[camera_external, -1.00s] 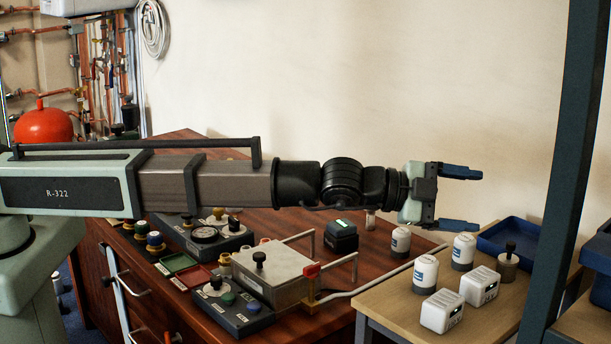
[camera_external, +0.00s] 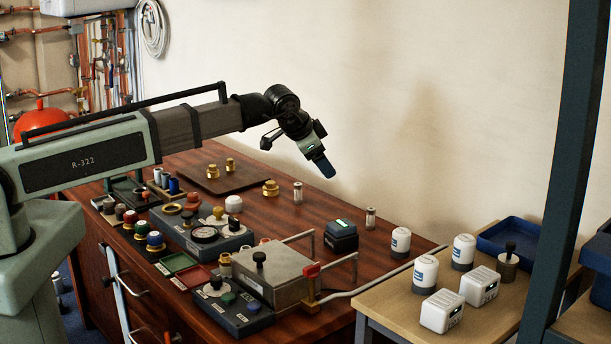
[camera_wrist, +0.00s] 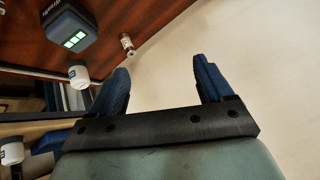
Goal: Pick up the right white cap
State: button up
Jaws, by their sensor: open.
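White-topped jars with dark bases are at the right: one (camera_external: 401,243) by the table's right edge, two more (camera_external: 464,252) (camera_external: 425,275) on the light wood table. I cannot tell which is the named cap. My gripper (camera_external: 323,165) is raised above the back of the brown table, tilted down to the right, away from all of these. In the wrist view its blue fingers (camera_wrist: 160,82) are apart with nothing between them. A jar (camera_wrist: 78,75) shows left of them.
A dark box with a green display (camera_external: 341,236) and small vials (camera_external: 298,193) stand on the brown table (camera_external: 365,265). A metal box (camera_external: 272,275) with raised handles is at the front. White boxes (camera_external: 480,286) and a blue tray (camera_external: 515,238) are at right.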

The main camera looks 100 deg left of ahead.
jog(key=s+a+f+n+g+h, duration=0.1)
jog(key=s+a+n, duration=0.15)
jog(key=s, duration=0.45)
jog(key=s+a+f+n+g+h, duration=0.1)
jog(key=s+a+g, duration=0.1)
jog(key=s+a, duration=0.35)
jog(key=n+h, duration=0.2)
jog(key=n, duration=0.1)
send_near(233, 198)
jog(key=shift+g, duration=0.3)
jog(key=shift+w+a+f, duration=0.25)
jog(key=shift+a+f, duration=0.05)
jog(key=shift+f, duration=1.3)
jog(key=shift+w+a+f, duration=0.25)
jog(key=shift+f, duration=1.35)
jog(key=shift+w+a+f, duration=0.3)
jog(key=shift+f, duration=1.3)
jog(key=shift+c, duration=0.5)
jog(key=c, duration=1)
jog(key=shift+r, duration=0.1)
